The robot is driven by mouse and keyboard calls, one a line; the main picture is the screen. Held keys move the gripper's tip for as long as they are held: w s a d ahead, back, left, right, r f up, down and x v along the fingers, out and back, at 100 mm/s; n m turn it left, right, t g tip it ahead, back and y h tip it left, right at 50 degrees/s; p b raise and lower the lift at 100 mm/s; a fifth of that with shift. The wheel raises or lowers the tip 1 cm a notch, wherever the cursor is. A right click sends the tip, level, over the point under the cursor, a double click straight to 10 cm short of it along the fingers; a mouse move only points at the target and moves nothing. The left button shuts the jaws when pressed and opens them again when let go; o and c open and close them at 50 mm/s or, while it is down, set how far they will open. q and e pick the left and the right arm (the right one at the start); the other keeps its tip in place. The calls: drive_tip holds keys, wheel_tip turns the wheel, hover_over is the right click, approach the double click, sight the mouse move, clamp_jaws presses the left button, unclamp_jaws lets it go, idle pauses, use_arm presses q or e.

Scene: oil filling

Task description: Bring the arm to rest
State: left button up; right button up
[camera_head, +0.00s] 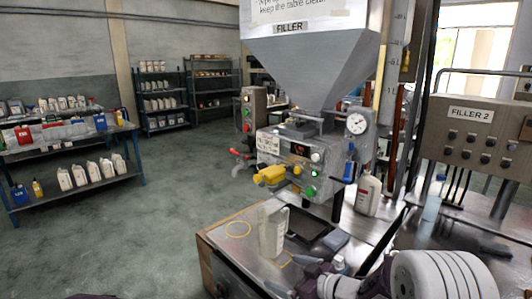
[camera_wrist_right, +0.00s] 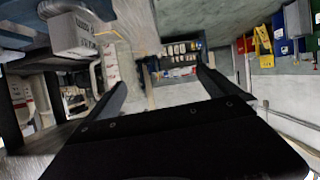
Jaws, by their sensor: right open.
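My right arm (camera_head: 440,275) comes in at the lower right of the head view, over the near right part of the filling table. Its white ribbed link and dark purple parts show there. In the right wrist view my right gripper (camera_wrist_right: 161,77) is open, with its two black fingers spread wide and nothing between them. A white bottle (camera_head: 273,230) stands upright on the table in front of the filler, to the left of my right arm and apart from it. My left gripper is not in view.
The filler (camera_head: 300,155) with its hopper stands behind the bottle. A larger white bottle (camera_head: 368,192) stands at its right. The FILLER 2 panel (camera_head: 475,135) is at the far right. A rack of containers (camera_head: 70,150) stands left. The floor between is clear.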

wheel_tip(320, 180, up, 9)
drive_tip(key=t+p, duration=0.1)
drive_tip(key=p, duration=0.2)
drive_tip(key=s+d+r+m+h+p, duration=0.1)
drive_tip(key=d+m+h+p, duration=0.3)
drive_tip(key=d+m+h, duration=0.15)
use_arm(q)
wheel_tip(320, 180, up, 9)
drive_tip(key=p, duration=0.1)
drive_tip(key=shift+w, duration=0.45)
use_arm(e)
drive_tip(key=s+d+f+m+g+h, duration=0.2)
drive_tip(key=s+d+f+g, duration=0.1)
drive_tip(key=s, duration=0.7)
drive_tip(key=s+d+f+m+g+h, duration=0.1)
drive_tip(key=s+d+f+m+g, duration=0.1)
drive_tip(key=s+f+g, duration=0.4)
drive_tip(key=s+d+f, duration=0.1)
drive_tip(key=s, duration=0.4)
drive_tip(key=shift+d+g+h, duration=0.15)
drive_tip(key=shift+g+h, duration=0.15)
drive_tip(key=shift+h, duration=0.05)
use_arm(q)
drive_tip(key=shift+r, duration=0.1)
use_arm(e)
drive_tip(key=shift+c, duration=0.3)
